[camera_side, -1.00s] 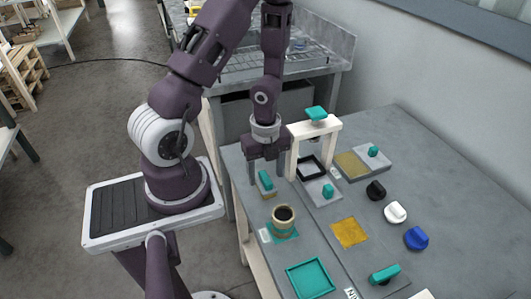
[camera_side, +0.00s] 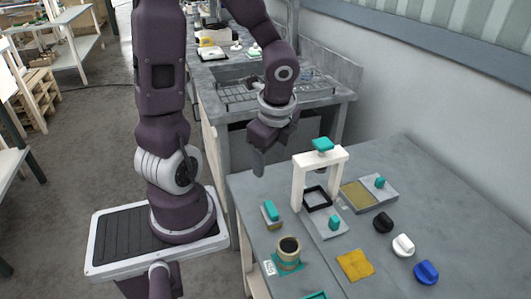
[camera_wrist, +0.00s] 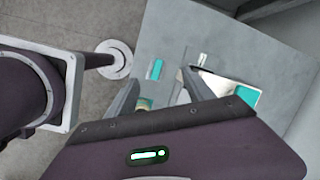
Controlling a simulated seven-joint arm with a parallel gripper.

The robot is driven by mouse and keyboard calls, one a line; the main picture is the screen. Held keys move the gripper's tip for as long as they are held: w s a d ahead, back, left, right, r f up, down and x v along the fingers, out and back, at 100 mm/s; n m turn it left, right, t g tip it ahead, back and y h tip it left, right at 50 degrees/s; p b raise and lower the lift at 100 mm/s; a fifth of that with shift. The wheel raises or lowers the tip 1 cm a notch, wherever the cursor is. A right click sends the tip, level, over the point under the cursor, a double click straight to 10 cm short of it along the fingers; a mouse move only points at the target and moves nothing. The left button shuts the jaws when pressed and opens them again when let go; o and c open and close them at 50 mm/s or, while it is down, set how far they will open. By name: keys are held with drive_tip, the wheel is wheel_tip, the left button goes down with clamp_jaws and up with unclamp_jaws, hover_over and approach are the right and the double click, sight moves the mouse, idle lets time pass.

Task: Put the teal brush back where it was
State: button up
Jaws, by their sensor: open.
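The teal brush (camera_side: 271,212), a teal handle over a pale block with a tan lower edge, stands on the grey table near its left edge, left of the white arch. My gripper (camera_side: 273,157) is above and behind it in the side view, open and apart from it. In the wrist view, my open gripper (camera_wrist: 160,96) shows a finger on each side, with a teal piece that looks like the brush (camera_wrist: 155,69) beyond them. Nothing shows between the fingers at their tips.
The white arch (camera_side: 300,190) with a teal top stands close to the right of the brush. A cup (camera_side: 289,250) of dark contents stands in front. Black, white and blue knobs (camera_side: 427,272) sit at right. A yellow square (camera_side: 354,265) lies front centre.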

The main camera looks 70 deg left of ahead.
drive_tip(key=s+d+r+n+t+h, duration=0.3)
drive_tip(key=s+d+r+n+t, duration=0.2)
drive_tip(key=d+r+n, duration=0.6)
wheel_tip(320, 180, up, 2)
drive_tip(key=shift+s+d+r+n, duration=0.1)
drive_tip(key=shift+s+d+n, duration=0.15)
drive_tip(key=shift+s+n, duration=0.3)
